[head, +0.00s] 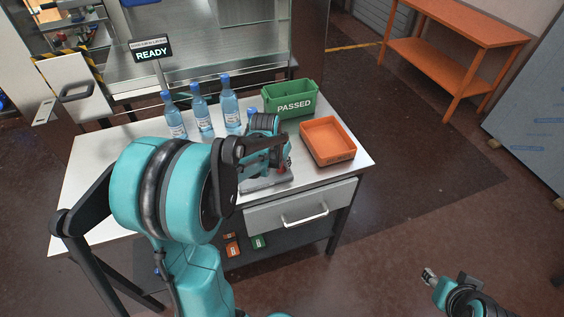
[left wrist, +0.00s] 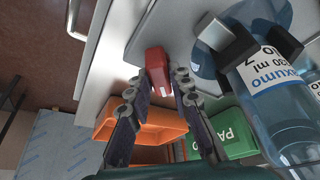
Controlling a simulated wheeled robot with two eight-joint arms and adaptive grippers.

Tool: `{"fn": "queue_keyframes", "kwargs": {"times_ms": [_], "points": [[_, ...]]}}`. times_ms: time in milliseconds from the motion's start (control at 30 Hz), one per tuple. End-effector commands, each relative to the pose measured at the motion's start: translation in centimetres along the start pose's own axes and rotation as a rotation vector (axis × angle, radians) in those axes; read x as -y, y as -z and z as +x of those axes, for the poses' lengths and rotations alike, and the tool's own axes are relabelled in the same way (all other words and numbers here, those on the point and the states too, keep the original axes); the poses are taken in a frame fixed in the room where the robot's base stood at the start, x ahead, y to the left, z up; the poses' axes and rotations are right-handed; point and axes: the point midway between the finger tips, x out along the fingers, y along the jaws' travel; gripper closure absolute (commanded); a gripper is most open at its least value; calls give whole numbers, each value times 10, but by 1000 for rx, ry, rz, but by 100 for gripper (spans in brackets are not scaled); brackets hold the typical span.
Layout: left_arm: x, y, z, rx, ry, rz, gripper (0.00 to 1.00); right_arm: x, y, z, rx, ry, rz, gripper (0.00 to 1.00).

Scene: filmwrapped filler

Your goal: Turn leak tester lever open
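The leak tester's grey base (head: 268,183) sits near the front of the white table, mostly hidden behind my left arm. Its red lever (left wrist: 157,66) shows between the fingertips of my left gripper (left wrist: 160,84) in the left wrist view. The fingers are apart, with the lever's end between them; I cannot tell whether they touch it. In the head view, the left gripper (head: 284,160) is at the tester and partly hidden. A labelled blue bottle (left wrist: 275,95) stands at dark clamps beside the lever. My right gripper (head: 430,277) is at lower right, away from the table; its fingers are too small to judge.
Several blue bottles (head: 202,118) stand at the table's back. A green PASSED bin (head: 290,108) and an orange tray (head: 327,155) lie right of the tester. A drawer (head: 300,212) is below. An orange bench (head: 447,73) stands at the back right.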

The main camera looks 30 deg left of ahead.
Motion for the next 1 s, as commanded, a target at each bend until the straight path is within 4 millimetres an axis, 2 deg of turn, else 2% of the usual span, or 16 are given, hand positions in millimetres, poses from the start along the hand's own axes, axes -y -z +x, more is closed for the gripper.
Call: {"fn": "queue_keyframes", "kwargs": {"times_ms": [533, 1000], "points": [[-1, 0, 0, 0, 27, -65, 100, 0, 1, -1, 0, 0, 0, 60], [-4, 1, 0, -1, 176, -420, 100, 0, 5, -6, 0, 0, 0, 60]]}}
